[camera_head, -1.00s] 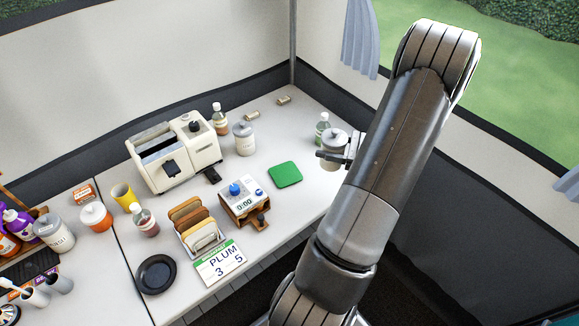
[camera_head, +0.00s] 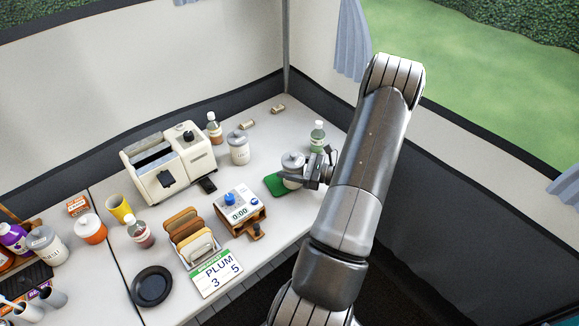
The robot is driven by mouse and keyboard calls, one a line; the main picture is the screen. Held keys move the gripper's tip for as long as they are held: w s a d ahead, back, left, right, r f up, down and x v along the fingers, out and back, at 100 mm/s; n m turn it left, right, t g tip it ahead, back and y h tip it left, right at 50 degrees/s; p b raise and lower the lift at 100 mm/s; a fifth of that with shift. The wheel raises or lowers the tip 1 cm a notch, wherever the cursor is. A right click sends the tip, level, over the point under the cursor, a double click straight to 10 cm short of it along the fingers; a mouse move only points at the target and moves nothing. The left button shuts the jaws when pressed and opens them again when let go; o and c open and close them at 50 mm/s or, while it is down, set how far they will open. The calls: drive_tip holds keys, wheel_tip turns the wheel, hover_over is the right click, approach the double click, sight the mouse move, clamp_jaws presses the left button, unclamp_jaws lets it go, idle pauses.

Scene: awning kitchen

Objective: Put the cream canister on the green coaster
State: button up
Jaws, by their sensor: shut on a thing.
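A pale canister with a grey lid (camera_head: 292,163) is between the fingers of my gripper (camera_head: 303,176), which is shut on it. The canister is upright and over the right part of the green coaster (camera_head: 273,184). I cannot tell whether its base touches the coaster, as the gripper hides part of it. The coaster lies flat on the white table, its left part bare. A second pale canister with a grey lid (camera_head: 238,148) stands behind, right of the toaster.
A cream toaster (camera_head: 168,165) stands at the back left. A green bottle (camera_head: 317,136) stands behind the gripper. The table's right edge is close.

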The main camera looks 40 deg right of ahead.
drive_tip(key=shift+f, duration=0.15)
drive_tip(key=o, duration=1.8)
drive_tip(key=shift+c, duration=0.2)
drive_tip(key=v, duration=1.2)
drive_tip(key=shift+r, duration=0.25)
